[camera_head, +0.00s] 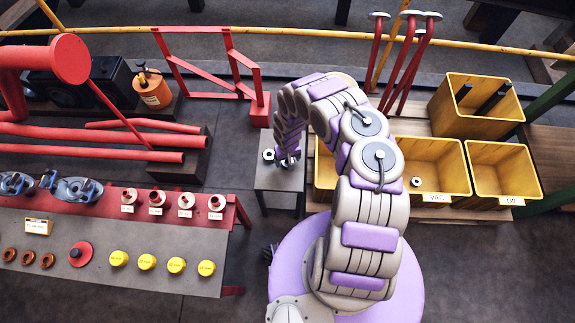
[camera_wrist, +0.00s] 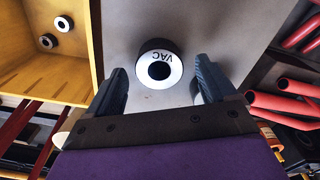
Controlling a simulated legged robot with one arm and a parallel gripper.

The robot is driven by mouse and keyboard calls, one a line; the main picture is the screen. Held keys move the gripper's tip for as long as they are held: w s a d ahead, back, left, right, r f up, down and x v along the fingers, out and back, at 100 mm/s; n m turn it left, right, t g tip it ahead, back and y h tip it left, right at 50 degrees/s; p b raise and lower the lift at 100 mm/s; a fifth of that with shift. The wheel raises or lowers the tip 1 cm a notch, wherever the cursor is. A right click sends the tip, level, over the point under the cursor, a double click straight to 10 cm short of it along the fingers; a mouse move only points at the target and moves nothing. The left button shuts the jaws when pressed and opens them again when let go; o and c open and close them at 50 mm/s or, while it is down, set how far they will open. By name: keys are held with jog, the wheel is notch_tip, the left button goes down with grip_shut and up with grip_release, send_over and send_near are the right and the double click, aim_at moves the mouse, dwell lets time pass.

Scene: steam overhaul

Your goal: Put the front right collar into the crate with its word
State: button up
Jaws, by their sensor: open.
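A dark collar with a white ring face reading VAC (camera_wrist: 150,74) lies on the grey top of a small stand, between and just beyond my open fingers (camera_wrist: 160,88) in the wrist view. The fingers do not touch it visibly. A pale round thing shows partly behind the right finger. In the head view my gripper (camera_head: 287,152) is over the small stand (camera_head: 276,181), where collars (camera_head: 268,155) show partly beside and under it. A yellow crate labelled VAC (camera_head: 435,198) stands to the right with one collar (camera_head: 416,181) inside. I cannot tell which collar is front right.
A crate labelled OIL (camera_head: 519,201) stands right of the VAC crate; another yellow crate (camera_head: 325,178) is partly behind my arm. The wrist view shows a yellow crate (camera_wrist: 30,72) holding two collars. A back crate (camera_head: 450,113) holds dark bars. A workbench (camera_head: 190,268) is at left.

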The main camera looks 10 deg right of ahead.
jog(key=shift+f, duration=0.5)
grip_shut()
dwell(0.5)
jog(key=shift+r, duration=0.1)
jog(key=shift+r+p, duration=0.35)
jog(key=shift+r, duration=0.15)
notch_tip(320, 180, up, 3)
jog(key=shift+d+p, duration=0.1)
jog(key=shift+p, duration=0.9)
jog(key=s+p, duration=0.4)
jog(key=s, duration=1.2)
jog(key=shift+a+r+p, duration=0.25)
jog(key=shift+r+p, duration=0.1)
jog(key=shift+r, duration=0.1)
